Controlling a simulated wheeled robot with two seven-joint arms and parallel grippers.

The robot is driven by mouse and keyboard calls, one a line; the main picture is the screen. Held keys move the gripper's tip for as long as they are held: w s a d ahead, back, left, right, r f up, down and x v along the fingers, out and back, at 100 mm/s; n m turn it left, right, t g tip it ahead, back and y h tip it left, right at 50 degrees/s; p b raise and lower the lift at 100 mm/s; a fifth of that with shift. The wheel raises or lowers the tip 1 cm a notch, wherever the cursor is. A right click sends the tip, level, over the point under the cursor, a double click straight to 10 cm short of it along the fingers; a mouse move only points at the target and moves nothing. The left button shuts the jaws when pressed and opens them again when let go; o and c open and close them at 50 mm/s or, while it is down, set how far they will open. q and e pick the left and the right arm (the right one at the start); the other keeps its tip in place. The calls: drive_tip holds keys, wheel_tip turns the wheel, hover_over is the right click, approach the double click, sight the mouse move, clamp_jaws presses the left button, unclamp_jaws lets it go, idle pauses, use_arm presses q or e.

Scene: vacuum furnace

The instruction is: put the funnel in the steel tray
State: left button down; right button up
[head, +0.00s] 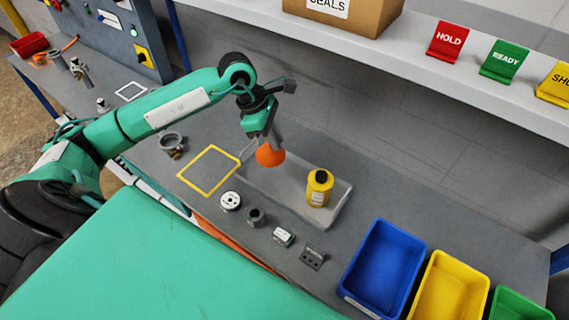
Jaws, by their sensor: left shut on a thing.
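An orange funnel (270,155) is held by my left gripper (272,138), which is shut on it. The funnel's wide end faces down, and it shows over the left part of the steel tray (333,217). I cannot tell whether the funnel touches the tray floor. The grey, shallow tray lies on the workbench and also holds a yellow bottle (319,188) with a black cap, standing upright in its right half. My right gripper does not show.
A yellow square outline (209,171) lies left of the tray. A white disc (230,201) and several small metal parts sit in front of it. Blue (384,268), yellow (450,290) and green bins stand at the right. A shelf (430,62) with a box and signs runs behind.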

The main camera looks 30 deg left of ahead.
sight(275, 157)
use_arm(q)
wheel_tip(275, 157, down, 3)
drive_tip(key=shift+r+p, duration=0.2)
drive_tip(key=shift+p, duration=0.1)
drive_tip(key=shift+d+f, duration=0.1)
drive_tip(key=shift+f, duration=0.55)
wheel_tip(275, 157, down, 3)
drive_tip(key=shift+f+p, duration=0.1)
drive_tip(key=shift+p, duration=0.5)
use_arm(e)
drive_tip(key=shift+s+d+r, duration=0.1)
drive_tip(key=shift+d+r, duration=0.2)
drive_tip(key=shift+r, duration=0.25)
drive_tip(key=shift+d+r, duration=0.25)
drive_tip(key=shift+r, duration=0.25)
use_arm(q)
drive_tip(key=shift+f, duration=0.1)
drive_tip(key=shift+f+b, duration=0.1)
drive_tip(key=shift+b, duration=0.2)
drive_tip(key=c, duration=1.4)
unclamp_jaws()
drive_tip(key=shift+c, duration=0.2)
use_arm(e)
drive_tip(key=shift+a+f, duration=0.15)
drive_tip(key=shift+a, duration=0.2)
